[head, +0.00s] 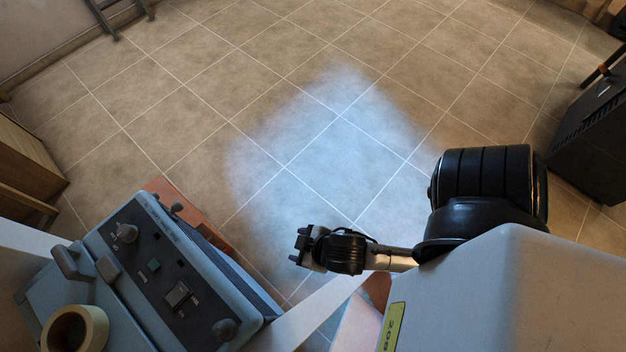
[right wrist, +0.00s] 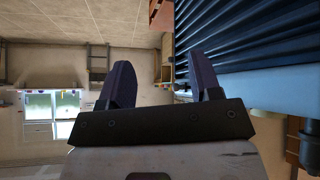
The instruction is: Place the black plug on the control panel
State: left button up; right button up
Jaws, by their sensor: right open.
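The control panel (head: 150,285) is a grey-blue console with a dark sloped face at the lower left of the head view. It carries several knobs, a small green button and a raised switch block (head: 180,296). I cannot tell which, if any, of these dark parts is the black plug. My right gripper (head: 303,248) is to the right of the panel, apart from it. In the right wrist view my right gripper (right wrist: 160,78) is open, with nothing between its fingers. My left gripper is not in view.
A tape roll (head: 76,329) lies at the panel's near left. A reddish-brown surface (head: 160,188) shows behind the panel. A dark ribbed surface (right wrist: 255,45) is close on the right of the right wrist view. Tiled floor (head: 310,130) beyond is clear.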

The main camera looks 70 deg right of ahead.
jog(key=shift+s+d+f+n+g+y, duration=0.3)
jog(key=shift+s+d+g, duration=0.35)
jog(key=shift+s+g, duration=0.3)
jog(key=shift+s+d+f+n+g+y, duration=0.2)
jog(key=shift+s+d+f+g, duration=0.2)
jog(key=shift+s+d+g, duration=0.45)
jog(key=shift+w+a+r, duration=0.1)
jog(key=shift+w+a, duration=0.05)
jog(key=shift+a, duration=0.1)
